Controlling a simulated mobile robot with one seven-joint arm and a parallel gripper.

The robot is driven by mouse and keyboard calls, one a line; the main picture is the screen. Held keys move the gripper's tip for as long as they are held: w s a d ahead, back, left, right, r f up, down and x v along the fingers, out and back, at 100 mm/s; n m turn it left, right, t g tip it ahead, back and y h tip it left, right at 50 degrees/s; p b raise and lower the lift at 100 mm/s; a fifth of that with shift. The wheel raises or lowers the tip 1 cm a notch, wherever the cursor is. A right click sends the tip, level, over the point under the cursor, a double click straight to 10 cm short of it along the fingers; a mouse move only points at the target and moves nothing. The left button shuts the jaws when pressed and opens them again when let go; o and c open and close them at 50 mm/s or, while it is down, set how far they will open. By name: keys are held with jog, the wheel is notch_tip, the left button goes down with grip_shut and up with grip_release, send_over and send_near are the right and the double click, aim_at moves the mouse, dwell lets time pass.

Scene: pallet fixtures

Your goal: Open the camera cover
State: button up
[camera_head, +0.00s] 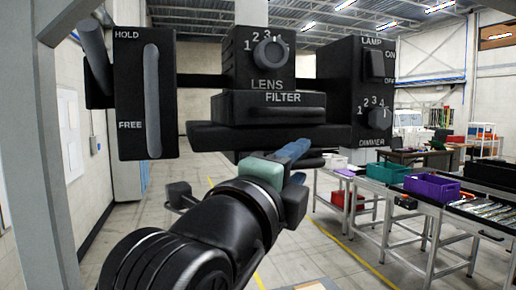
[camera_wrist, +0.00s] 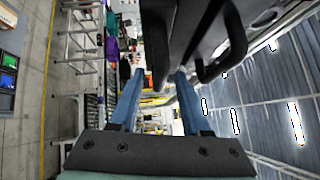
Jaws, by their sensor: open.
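The black camera unit (camera_head: 268,60) fills the upper middle of the head view. It has a LENS dial (camera_head: 270,52), a FILTER part (camera_head: 270,108) with a long bar, and a flat dark plate below. I cannot tell which part is the cover. My gripper (camera_head: 298,148) is just below the FILTER part, with blue fingers pointing up and right. In the wrist view, my gripper (camera_wrist: 160,74) has its fingers apart. A black part of the unit (camera_wrist: 158,45) reaches toward the gap; contact cannot be told. A black loop handle (camera_wrist: 222,65) is right of the fingers.
A HOLD/FREE lever box (camera_head: 146,95) is at left of the unit. A LAMP and DIMMER box (camera_head: 362,92) is at right. A grey post (camera_head: 45,130) stands at far left. Tables with a teal bin (camera_head: 388,172) and a purple bin (camera_head: 432,187) stand at right.

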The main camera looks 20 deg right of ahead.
jog(key=shift+w, duration=0.3)
jog(key=shift+d, duration=0.1)
grip_shut()
dwell(1.2)
